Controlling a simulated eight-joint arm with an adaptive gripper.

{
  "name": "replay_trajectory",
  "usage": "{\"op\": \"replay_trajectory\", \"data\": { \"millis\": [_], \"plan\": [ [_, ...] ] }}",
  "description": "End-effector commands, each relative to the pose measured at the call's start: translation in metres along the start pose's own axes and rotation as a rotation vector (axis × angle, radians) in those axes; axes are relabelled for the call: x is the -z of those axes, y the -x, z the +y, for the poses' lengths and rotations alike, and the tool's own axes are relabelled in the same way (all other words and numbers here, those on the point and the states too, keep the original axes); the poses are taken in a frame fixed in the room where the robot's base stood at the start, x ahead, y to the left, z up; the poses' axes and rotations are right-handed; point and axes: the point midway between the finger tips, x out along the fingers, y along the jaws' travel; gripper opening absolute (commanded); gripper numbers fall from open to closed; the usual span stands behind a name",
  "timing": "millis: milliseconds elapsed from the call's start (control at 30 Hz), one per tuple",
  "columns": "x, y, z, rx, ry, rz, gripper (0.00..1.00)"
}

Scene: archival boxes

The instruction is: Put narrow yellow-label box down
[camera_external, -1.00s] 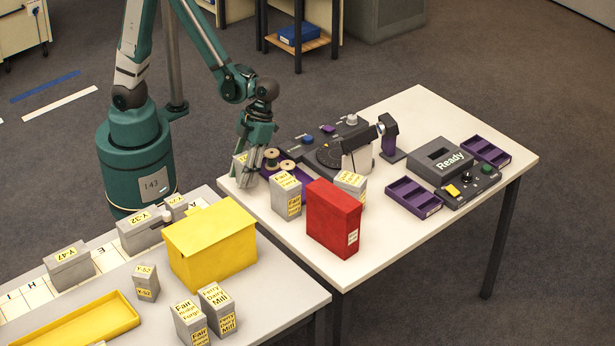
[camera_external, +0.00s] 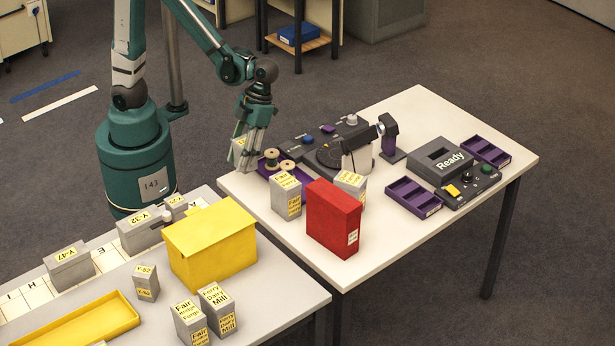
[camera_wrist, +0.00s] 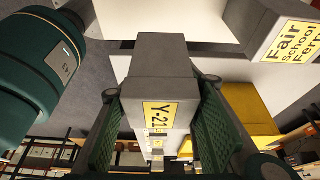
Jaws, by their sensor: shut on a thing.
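A narrow grey box with a yellow label reading Y-21 (camera_wrist: 160,70) fills the middle of the wrist view. My gripper (camera_wrist: 160,125) is shut on it, with a green ribbed pad against each side. In the external view my gripper (camera_external: 250,153) is at the left end of the white table, pointing down. The held box (camera_external: 238,147) shows partly behind its fingers. I cannot tell whether its bottom touches the table.
A purple tray with spools (camera_external: 277,164) stands just right of my gripper. A grey Fair-labelled box (camera_external: 286,197) and a red box (camera_external: 333,218) stand nearer the front. A yellow box (camera_external: 211,245) is on the grey table.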

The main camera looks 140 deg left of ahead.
Motion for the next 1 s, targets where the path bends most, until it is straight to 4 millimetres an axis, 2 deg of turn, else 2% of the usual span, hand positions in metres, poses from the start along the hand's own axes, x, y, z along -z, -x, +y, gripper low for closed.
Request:
{"op": "replay_trajectory", "data": {
  "millis": [200, 633, 1000],
  "plan": [
    [0.009, 0.023, 0.0, 0.0, 0.0, 0.0, 0.2],
    [0.021, 0.051, 0.0, 0.001, 0.001, 0.0, 0.2],
    [-0.017, 0.071, -0.025, 0.045, 0.108, 0.0, 0.2]
  ]
}}
